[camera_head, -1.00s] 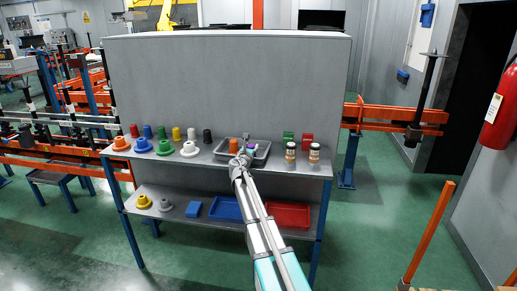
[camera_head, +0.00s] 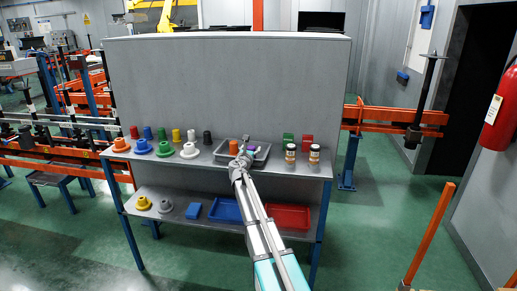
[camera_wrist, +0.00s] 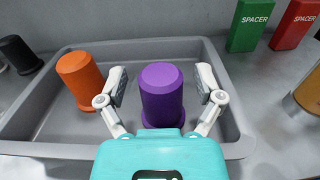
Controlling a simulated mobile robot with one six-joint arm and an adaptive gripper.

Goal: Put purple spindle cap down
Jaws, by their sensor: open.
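The purple spindle cap (camera_wrist: 161,95) stands upright in the grey tray (camera_wrist: 40,125), in the wrist view. My gripper (camera_wrist: 161,82) is open around it, one finger on each side, with a visible gap on both sides. An orange cap (camera_wrist: 80,78) stands in the same tray to the left of my gripper. In the head view, my gripper (camera_head: 244,158) is over the tray (camera_head: 265,152) on the upper shelf, and the purple cap is mostly hidden by it.
A green spacer box (camera_wrist: 250,24) and a red spacer box (camera_wrist: 296,24) stand behind the tray at right. Two jars (camera_head: 290,154) stand right of the tray. A black cap (camera_wrist: 20,54) and several coloured caps and flanged pieces stand to the left. Blue and red trays (camera_head: 288,217) lie on the lower shelf.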

